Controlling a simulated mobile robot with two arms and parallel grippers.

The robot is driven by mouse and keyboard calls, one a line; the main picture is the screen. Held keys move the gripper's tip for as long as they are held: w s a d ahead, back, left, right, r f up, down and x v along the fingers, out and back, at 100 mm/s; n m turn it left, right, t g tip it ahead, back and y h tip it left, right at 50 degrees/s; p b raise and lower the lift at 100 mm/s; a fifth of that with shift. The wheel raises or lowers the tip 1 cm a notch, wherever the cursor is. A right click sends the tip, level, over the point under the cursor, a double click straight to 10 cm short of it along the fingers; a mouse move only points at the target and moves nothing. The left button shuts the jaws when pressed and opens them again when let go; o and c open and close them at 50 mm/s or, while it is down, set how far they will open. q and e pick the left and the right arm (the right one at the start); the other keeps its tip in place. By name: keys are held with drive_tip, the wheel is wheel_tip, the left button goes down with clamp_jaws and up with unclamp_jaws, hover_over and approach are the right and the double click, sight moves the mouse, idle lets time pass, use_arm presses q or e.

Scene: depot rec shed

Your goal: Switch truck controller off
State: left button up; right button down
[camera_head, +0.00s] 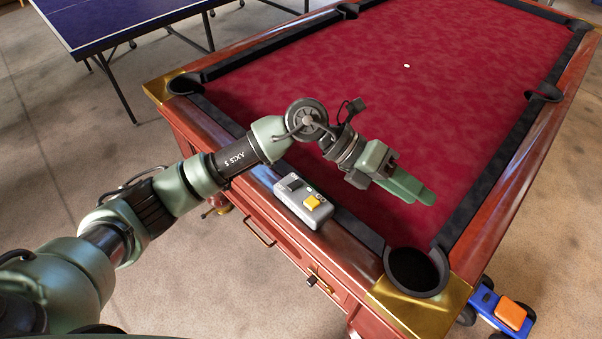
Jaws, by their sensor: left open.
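The truck controller (298,205) is a small grey box on the near wooden rail of the pool table. I cannot tell the switch's position. My left gripper (418,192) is open and empty over the red cloth, to the right of the controller and apart from it. A blue toy truck (483,300) with an orange block on top stands on the floor at the lower right, partly hidden by the table corner. My right gripper is not in view.
The pool table (440,120) has raised dark cushions and a corner pocket (416,271) near the controller. A small white ball or spot (406,66) is on the cloth. A blue table-tennis table (120,18) stands at the back left.

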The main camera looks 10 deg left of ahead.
use_arm(q)
drive_tip(key=w+a+f+t+y, duration=0.1)
drive_tip(key=w+a+f+y, duration=0.25)
drive_tip(key=a, duration=0.25)
drive_tip(key=w+a+f+y, duration=0.2)
drive_tip(key=a+y, duration=0.2)
drive_tip(key=a, duration=0.2)
drive_tip(key=y, duration=0.5)
hover_over(301, 181)
drive_tip(key=shift+a+r+t, duration=0.15)
drive_tip(key=shift+r+t, duration=0.1)
drive_tip(key=shift+t, duration=0.15)
wheel_tip(301, 181, down, 7)
drive_tip(key=shift+f+p, duration=0.15)
drive_tip(key=shift+p, duration=0.85)
clamp_jaws()
